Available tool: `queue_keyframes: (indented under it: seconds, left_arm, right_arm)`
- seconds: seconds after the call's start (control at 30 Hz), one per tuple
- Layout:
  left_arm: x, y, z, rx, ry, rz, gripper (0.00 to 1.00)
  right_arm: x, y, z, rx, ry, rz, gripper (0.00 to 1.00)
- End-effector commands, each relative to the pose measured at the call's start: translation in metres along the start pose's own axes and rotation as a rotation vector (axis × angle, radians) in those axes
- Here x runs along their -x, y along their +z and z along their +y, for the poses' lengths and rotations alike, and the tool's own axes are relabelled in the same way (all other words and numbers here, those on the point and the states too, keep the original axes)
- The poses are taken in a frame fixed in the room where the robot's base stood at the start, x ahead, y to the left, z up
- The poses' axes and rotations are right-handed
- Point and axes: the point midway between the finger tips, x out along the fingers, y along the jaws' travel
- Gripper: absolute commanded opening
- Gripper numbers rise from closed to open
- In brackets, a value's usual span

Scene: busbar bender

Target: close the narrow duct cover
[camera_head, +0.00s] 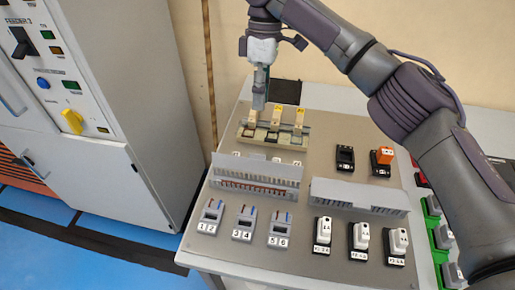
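Two grey slotted wiring ducts stand on the panel. The left duct (256,184) shows a row of slots with reddish wires inside and a pale plate (258,168) along its back edge, apparently a raised cover. I cannot tell which is the narrow one. My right gripper (260,100) points down over the back left of the panel, by the row of yellow-topped parts and behind the left duct. Its fingers look close together, but their gap is not clear. My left gripper is not in view.
Several yellow-topped modules (274,125) sit on a rail at the back. Numbered switches (243,224) and white-topped breakers (360,239) line the front. An orange-topped part (385,156) stands at the right. A grey cabinet (110,100) stands left of the panel.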

Motion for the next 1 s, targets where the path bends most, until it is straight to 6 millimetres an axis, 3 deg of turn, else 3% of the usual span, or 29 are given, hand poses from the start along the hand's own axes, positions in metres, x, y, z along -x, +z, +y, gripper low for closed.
queue_keyframes:
  seconds: [0.1, 0.27, 0.4, 0.8, 1.0]
  left_arm:
    - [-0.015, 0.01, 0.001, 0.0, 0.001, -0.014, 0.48]
    - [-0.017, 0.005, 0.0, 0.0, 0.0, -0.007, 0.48]
    - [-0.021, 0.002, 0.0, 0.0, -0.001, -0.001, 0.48]
    - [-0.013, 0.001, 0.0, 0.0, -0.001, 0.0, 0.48]
    - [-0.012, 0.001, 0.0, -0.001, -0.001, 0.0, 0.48]
  right_arm:
    - [-0.015, 0.0, 0.004, 0.0, 0.0, 0.0, 0.33]
    - [-0.025, 0.0, 0.004, -0.001, -0.002, -0.001, 0.33]
    - [-0.048, 0.0, 0.004, 0.001, -0.003, 0.0, 0.33]
    - [-0.126, 0.001, 0.003, -0.001, -0.002, -0.002, 0.33]
    - [-0.147, 0.001, 0.004, -0.001, 0.0, -0.001, 0.33]
